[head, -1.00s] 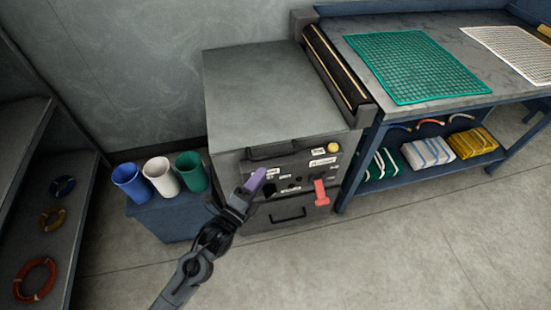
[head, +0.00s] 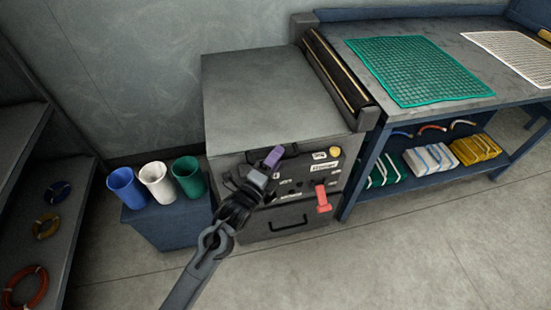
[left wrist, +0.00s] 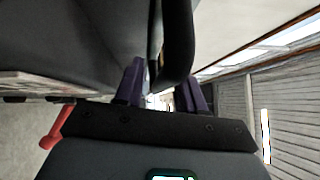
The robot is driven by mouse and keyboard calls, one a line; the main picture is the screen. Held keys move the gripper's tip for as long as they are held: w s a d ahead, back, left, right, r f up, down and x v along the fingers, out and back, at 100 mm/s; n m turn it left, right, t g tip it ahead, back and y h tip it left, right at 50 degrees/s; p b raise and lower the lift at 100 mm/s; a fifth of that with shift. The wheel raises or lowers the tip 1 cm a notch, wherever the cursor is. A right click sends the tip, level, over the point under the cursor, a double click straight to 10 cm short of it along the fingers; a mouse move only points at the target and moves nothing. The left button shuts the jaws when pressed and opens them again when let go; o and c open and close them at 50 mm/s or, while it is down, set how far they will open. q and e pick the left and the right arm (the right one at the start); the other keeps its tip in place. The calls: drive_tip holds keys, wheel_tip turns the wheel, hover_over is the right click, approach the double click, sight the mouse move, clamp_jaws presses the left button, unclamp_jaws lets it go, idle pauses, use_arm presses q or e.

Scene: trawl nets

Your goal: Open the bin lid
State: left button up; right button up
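The bin is a grey cabinet with a flat lid (head: 265,95), which lies shut. A dark bar handle (left wrist: 177,45) at its upper front is partly hidden behind my left gripper in the head view. My left gripper (head: 273,157) has purple fingertips and is right at this handle. In the left wrist view, the fingers of my left gripper (left wrist: 160,88) stand apart with the handle bar between them, not visibly clamped. My right gripper is not in view.
A red lever (head: 322,198) sticks out of the panel, right of my left gripper. Blue, white (head: 156,182) and green cups stand on a blue box at left. A workbench with a green net (head: 418,68) adjoins at right. The floor in front is clear.

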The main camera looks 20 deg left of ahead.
use_arm(q)
clamp_jaws()
drive_tip(key=shift+r, duration=0.1)
